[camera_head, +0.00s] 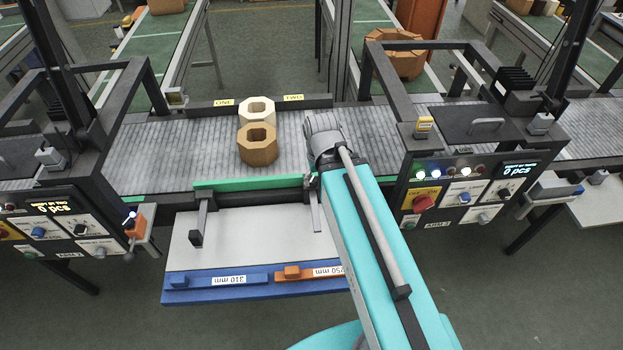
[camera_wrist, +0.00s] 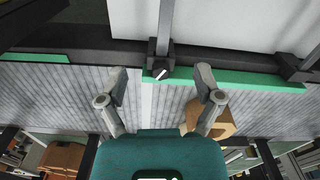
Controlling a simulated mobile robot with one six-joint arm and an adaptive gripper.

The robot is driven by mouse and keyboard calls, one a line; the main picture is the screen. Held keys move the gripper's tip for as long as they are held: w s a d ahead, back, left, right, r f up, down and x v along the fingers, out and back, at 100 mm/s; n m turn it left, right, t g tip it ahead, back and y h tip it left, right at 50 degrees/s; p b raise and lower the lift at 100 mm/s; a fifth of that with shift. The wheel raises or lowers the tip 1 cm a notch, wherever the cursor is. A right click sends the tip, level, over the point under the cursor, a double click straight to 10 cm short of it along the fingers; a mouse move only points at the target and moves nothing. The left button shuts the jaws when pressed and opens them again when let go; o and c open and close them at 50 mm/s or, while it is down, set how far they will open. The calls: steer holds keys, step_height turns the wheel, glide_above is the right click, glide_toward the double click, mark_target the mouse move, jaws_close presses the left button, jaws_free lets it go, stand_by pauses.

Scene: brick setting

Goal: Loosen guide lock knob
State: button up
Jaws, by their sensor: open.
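The guide is a green rail (camera_head: 250,182) along the near edge of the grey roller conveyor; it also shows in the wrist view (camera_wrist: 265,82). A black lock knob (camera_wrist: 159,73) with a white pointer mark sits on a dark clamp block at a grey rod (camera_wrist: 165,25). My gripper (camera_wrist: 161,70) is open and empty, one finger on each side of the knob in the picture, with visible gaps. Whether the fingertips are level with the knob is unclear. A second clamp (camera_head: 196,238) stands to the left.
A cream octagonal block (camera_head: 257,110) and a brown one (camera_head: 257,145) stand on the conveyor, left of my arm. A white shelf (camera_head: 250,245) below holds a blue 310 mm bar (camera_head: 220,280) and an orange 250 mm bar (camera_head: 300,272). Control panels (camera_head: 460,195) flank both sides.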

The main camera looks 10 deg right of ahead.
stand_by(0.3)
steer(key=shift+f+b, duration=0.45)
steer(key=shift+f, duration=0.05)
steer(key=c, duration=0.4)
